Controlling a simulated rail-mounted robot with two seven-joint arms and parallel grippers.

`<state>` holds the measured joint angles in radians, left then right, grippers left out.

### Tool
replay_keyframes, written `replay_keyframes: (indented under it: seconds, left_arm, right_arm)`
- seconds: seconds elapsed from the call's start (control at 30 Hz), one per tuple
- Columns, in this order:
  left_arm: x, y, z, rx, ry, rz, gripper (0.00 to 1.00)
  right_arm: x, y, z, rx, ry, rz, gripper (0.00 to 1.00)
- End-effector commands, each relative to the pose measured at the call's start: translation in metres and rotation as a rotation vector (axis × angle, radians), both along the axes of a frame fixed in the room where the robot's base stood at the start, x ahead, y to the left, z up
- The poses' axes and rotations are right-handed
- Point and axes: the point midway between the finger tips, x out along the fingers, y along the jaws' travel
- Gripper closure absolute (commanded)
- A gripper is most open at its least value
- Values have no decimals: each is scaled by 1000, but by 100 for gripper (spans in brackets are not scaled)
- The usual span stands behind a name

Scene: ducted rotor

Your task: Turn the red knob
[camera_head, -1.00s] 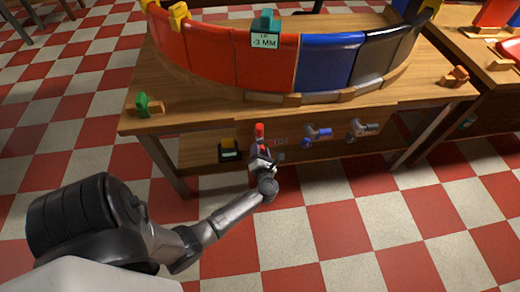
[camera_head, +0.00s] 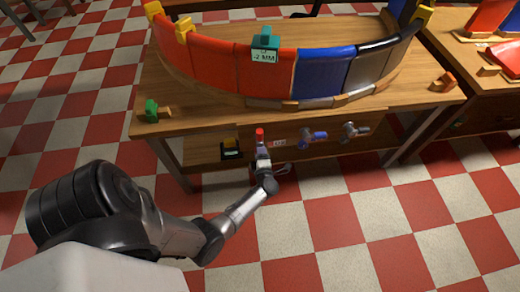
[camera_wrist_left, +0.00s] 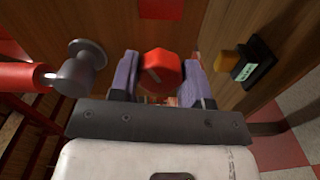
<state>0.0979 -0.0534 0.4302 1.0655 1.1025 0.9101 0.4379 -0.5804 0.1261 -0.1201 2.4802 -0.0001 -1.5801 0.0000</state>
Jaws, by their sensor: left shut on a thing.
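The red knob (camera_wrist_left: 161,70), faceted with a pale line on its face, sits between the two fingers of my left gripper (camera_wrist_left: 163,80) in the left wrist view. My left gripper is shut on it at the wooden front panel. In the head view my left gripper (camera_head: 262,160) reaches the panel from below, with a red part (camera_head: 260,134) showing just above it. I cannot tell there how much of the knob the gripper hides. A teal gauge (camera_head: 265,46) on top of the curved duct reads "-2 MM". My right gripper is not in view.
A yellow button (camera_head: 231,147) is left of the gripper. A blue handle (camera_head: 313,136) and a grey handle (camera_head: 354,131) are to its right. A red handle (camera_wrist_left: 22,77) with a grey hub is close beside the fingers in the wrist view. The floor in front is clear.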

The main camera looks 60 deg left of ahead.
Motion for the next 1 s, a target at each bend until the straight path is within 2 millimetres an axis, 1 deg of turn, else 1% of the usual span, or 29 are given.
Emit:
replay_keyframes:
  seconds: [0.03, 0.1, 0.5, 0.7, 1.0]
  left_arm:
    - [0, 0, 3, 13, 40, 1, 80]
    - [0, 0, 3, 36, 101, 0, 80]
    - [0, 0, 1, 141, 377, 0, 80]
    - [0, 0, 1, 173, 458, 1, 80]
    - [0, 0, 0, 193, 509, 2, 80]
  right_arm:
    - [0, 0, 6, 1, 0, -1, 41]
    - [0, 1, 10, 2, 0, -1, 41]
    - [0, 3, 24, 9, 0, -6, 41]
    - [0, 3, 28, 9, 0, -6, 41]
    - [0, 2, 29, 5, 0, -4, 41]
